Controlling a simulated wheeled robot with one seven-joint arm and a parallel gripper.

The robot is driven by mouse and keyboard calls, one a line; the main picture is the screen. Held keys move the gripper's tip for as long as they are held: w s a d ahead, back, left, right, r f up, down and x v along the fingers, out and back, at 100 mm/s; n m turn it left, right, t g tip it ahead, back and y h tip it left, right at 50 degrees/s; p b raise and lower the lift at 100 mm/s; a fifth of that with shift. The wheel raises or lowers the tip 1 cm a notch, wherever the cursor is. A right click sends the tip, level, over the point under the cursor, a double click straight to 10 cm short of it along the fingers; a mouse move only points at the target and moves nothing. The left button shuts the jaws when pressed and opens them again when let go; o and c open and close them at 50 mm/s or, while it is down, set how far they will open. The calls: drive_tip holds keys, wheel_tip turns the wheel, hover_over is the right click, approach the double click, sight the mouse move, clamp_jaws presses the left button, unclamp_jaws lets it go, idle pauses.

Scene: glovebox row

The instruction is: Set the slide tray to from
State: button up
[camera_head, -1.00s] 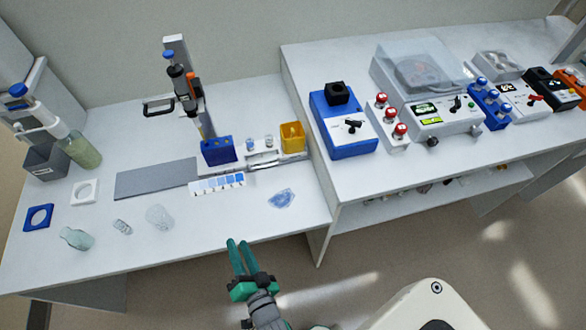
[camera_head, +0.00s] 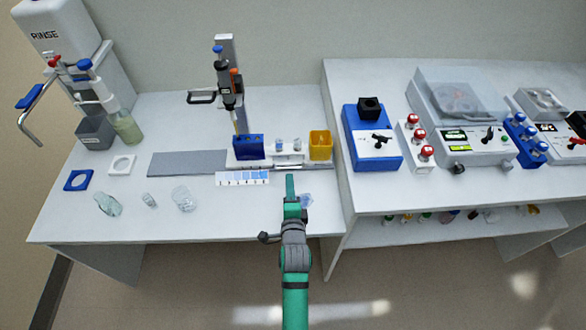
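A white slide tray (camera_head: 272,156) sits on a low rail at the back of the left bench. It carries a blue block (camera_head: 249,147), small clear vials (camera_head: 288,145) and a yellow cup (camera_head: 320,145). A grey track plate (camera_head: 187,164) lies bare to its left. A strip with graded blue marks (camera_head: 242,178) runs along the front. My gripper (camera_head: 290,187) is in front of the tray's right half, apparently above the bench's front part. Its fingers appear edge-on and overlap, so their opening is hidden. Nothing shows held in it.
A pipette on a stand (camera_head: 228,88) rises behind the tray. Glassware (camera_head: 185,199) stands at the front left, with a crumpled blue item (camera_head: 306,200) right beside my gripper. The higher right bench holds a blue device (camera_head: 372,137) and other instruments. Bench front centre is mostly clear.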

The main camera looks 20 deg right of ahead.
sight(290, 168)
drive_tip(key=x, duration=0.8)
drive_tip(key=shift+s+d, duration=0.1)
drive_tip(key=shift+d, duration=0.2)
drive_tip(key=shift+w+a, duration=0.1)
drive_tip(key=shift+w, duration=0.3)
drive_tip(key=shift+d, duration=0.25)
clamp_jaws()
